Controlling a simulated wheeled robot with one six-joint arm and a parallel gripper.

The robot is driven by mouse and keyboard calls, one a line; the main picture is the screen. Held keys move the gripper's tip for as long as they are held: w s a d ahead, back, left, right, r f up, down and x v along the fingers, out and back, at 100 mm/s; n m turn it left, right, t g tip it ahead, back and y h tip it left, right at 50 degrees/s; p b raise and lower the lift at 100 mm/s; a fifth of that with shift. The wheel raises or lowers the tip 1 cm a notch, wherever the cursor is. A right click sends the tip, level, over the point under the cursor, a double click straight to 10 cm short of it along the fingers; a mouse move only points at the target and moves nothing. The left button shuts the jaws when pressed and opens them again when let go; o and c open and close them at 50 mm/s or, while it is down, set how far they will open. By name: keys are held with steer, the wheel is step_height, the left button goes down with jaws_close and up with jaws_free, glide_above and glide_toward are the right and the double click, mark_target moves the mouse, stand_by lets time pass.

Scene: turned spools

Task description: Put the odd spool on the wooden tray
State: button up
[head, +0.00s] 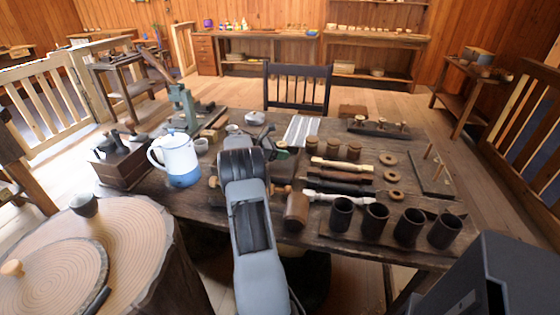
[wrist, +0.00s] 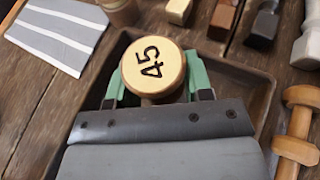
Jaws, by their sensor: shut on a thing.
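My gripper (wrist: 157,85) has green fingers closed on both sides of a spool (wrist: 152,62) with a pale round end marked 45. The rest of the held spool is hidden below that end. It is over a dark shallow tray (wrist: 262,88) with a raised rim; I cannot tell whether it touches the tray floor. A second, orange-brown spool (wrist: 298,122) lies at the right in the wrist view. In the head view my arm hides most of the gripper and the held spool. A round wooden board (head: 50,272) with a pale knob-like piece (head: 12,268) lies on the stump at left.
A white and blue jug (head: 177,160) stands left of my arm. Several dark cups (head: 375,220) line the table's front right. A pegged board (head: 432,177) is at the right.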

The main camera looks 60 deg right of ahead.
mark_target(280, 166)
steer(key=shift+w+a+f+b, duration=0.1)
steer(key=shift+a+f+b, duration=0.05)
steer(key=shift+f, duration=0.75)
steer(key=shift+w+a+f+b, duration=0.1)
steer(key=shift+f+b, duration=0.05)
steer(key=shift+f, duration=0.75)
steer(key=shift+f, duration=0.15)
steer(key=o, duration=0.9)
steer(key=shift+r, duration=0.25)
steer(key=p+v, duration=0.1)
steer(key=v, duration=1.1)
